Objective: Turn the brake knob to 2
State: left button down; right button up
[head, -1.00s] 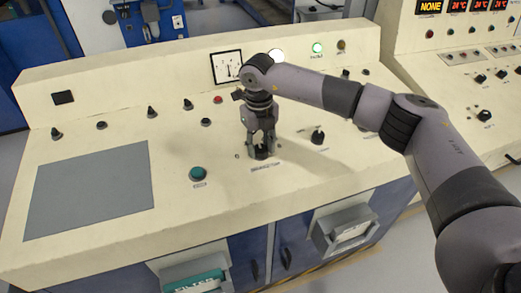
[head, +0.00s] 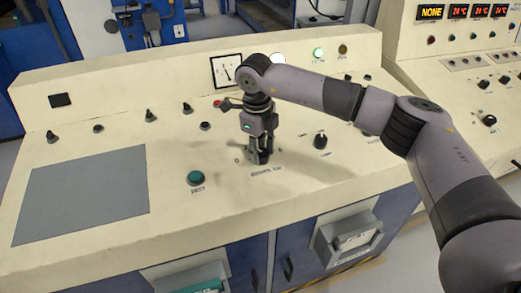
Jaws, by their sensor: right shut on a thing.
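My right gripper (head: 259,158) points straight down at the middle of the control desk. It is shut on a black knob, taken here as the brake knob (head: 262,158), and the fingers hide most of it. The label below the knob is too small to read, and I cannot tell which number the knob points at. My left gripper is not in view.
The cream desk (head: 100,255) carries another black knob (head: 320,141) just right of the gripper. A green button (head: 195,178), a grey panel (head: 85,195) and several small knobs lie to the left. A square dial (head: 227,70) stands behind.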

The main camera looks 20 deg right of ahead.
jog(key=o, duration=1.2)
jog(key=shift+c, duration=0.2)
notch_tip(320, 180, up, 12)
jog(key=shift+s+a, duration=0.15)
jog(key=shift+a, duration=0.2)
